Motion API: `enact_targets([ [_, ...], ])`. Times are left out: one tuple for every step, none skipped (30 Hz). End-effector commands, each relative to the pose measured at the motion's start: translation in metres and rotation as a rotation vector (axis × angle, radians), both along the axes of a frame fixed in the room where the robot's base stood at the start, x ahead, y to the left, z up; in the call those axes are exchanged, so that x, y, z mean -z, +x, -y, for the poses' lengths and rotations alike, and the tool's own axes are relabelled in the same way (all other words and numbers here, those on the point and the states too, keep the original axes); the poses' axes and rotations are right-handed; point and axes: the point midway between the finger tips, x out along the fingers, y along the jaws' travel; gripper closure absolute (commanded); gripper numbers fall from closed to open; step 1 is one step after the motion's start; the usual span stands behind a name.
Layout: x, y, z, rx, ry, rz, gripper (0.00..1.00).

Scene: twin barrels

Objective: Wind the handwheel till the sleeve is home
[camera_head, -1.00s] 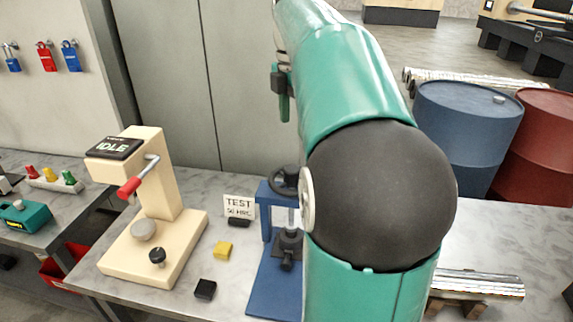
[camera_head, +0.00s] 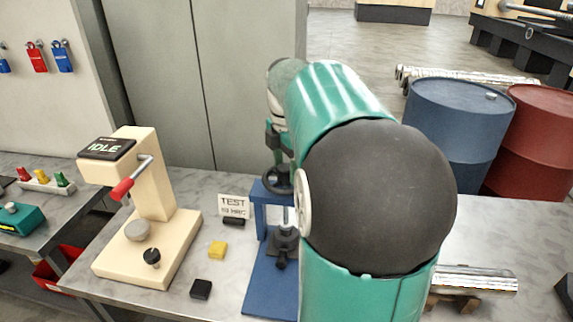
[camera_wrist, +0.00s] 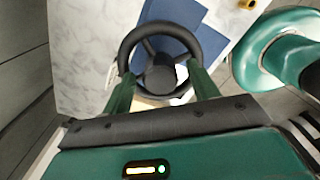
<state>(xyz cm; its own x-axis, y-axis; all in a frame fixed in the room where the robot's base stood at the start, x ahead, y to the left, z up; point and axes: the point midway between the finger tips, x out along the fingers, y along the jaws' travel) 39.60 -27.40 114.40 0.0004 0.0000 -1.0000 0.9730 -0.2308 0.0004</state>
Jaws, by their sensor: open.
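The black handwheel (camera_head: 274,181) sits on top of a blue press frame (camera_head: 260,215) on the bench. In the wrist view the handwheel (camera_wrist: 158,72) shows its rim, spokes and hub over the frame's blue parts. My gripper (camera_head: 279,150) is above the handwheel, pointing down, partly behind my arm. In the wrist view my gripper (camera_wrist: 162,75) is open, with its two green fingers apart on either side of the wheel's near part. Whether the fingers touch the rim I cannot tell. A dark fixture (camera_head: 284,243) sits under the spindle; I cannot single out the sleeve.
A cream tester (camera_head: 147,205) with a red-gripped lever stands to the left. A yellow block (camera_head: 217,250), a black block (camera_head: 201,289) and a TEST card (camera_head: 234,206) are on the bench. Blue (camera_head: 463,125) and red (camera_head: 535,140) barrels stand behind at right.

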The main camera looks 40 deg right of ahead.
Motion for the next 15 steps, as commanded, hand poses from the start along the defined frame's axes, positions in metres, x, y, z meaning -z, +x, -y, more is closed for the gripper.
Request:
enact_targets([
  [-0.0001,0.0001,0.0,0.0,0.0,0.0,0.41],
  [-0.0001,0.0001,0.0,0.0,0.0,0.0,0.43],
  [-0.0002,0.0001,0.0,0.0,0.0,0.0,0.5],
  [-0.0002,0.0001,0.0,0.0,0.0,0.0,0.56],
  [-0.0002,0.0001,0.0,0.0,0.0,0.0,0.62],
  [-0.0002,0.0001,0.0001,0.0,0.0,0.0,0.7],
  [-0.0003,0.0001,0.0,0.0,0.0,0.0,0.76],
  [-0.0003,0.0001,0.0001,0.0,0.0,0.0,0.82],
  [-0.0003,0.0001,0.0001,0.0,0.0,0.0,0.85],
  [-0.0004,0.0001,0.0001,0.0,0.0,0.0,0.85],
  [-0.0004,0.0001,0.0001,0.0,0.0,0.0,0.85],
  [-0.0004,0.0001,0.0,0.001,0.0,0.0,0.85],
  [-0.0004,0.0002,0.0,0.003,0.0,0.0,0.85],
  [-0.0005,0.0002,0.0,0.005,0.0,0.0,0.85],
  [-0.0005,0.0002,0.0,0.009,0.0,0.0,0.85],
])
